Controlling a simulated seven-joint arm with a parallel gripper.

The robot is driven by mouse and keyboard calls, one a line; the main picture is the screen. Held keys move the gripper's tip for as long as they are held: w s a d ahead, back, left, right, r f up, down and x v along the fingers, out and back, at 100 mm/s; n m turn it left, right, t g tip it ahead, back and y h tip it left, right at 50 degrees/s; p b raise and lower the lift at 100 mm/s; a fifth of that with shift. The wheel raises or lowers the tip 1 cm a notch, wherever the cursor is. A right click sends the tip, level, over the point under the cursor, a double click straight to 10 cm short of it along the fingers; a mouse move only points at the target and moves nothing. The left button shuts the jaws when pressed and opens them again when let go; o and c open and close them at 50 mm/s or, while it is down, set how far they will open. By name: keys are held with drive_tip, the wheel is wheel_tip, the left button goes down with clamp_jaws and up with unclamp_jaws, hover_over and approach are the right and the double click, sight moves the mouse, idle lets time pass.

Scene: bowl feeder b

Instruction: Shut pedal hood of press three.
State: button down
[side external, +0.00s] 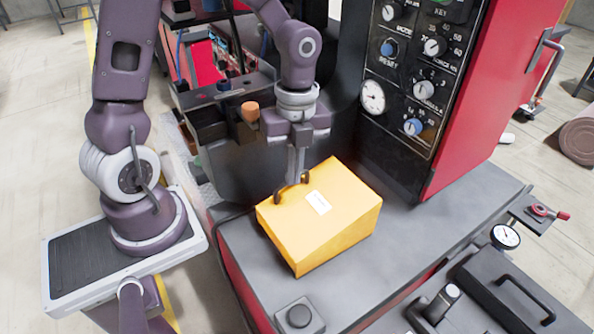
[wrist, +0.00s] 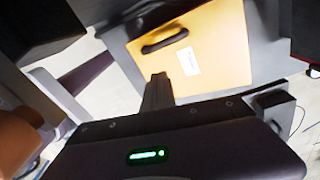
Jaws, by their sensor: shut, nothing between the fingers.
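The yellow pedal hood (side external: 335,222) is a box with a sloping top, a black handle (side external: 292,187) and a white label (side external: 318,202). It sits on the dark press bed, and its lower edges appear down on the bed; the pedal inside is hidden. In the wrist view the hood (wrist: 205,65) fills the upper middle, with the handle (wrist: 165,38) near its upper left. My gripper (side external: 295,176) points down at the hood's far edge, close to the handle. Its fingers (wrist: 158,82) are shut and empty; whether they touch the hood cannot be told.
A control panel (side external: 420,75) with gauges and knobs rises behind the hood on the red press. A small black button box (side external: 298,317) sits at the bed's front. A black handled case (side external: 510,290) lies at lower right. The bed (side external: 425,225) right of the hood is clear.

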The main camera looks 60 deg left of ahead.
idle(0.4)
wheel_tip(320, 180, up, 7)
drive_tip(key=s+d+r+n+t, duration=0.1)
drive_tip(key=s+r+n+t, duration=0.5)
drive_tip(key=s+n, duration=0.6)
wheel_tip(320, 180, up, 3)
drive_tip(key=n, duration=0.8)
drive_tip(key=shift+d+n, duration=0.25)
drive_tip(key=shift+n, duration=0.05)
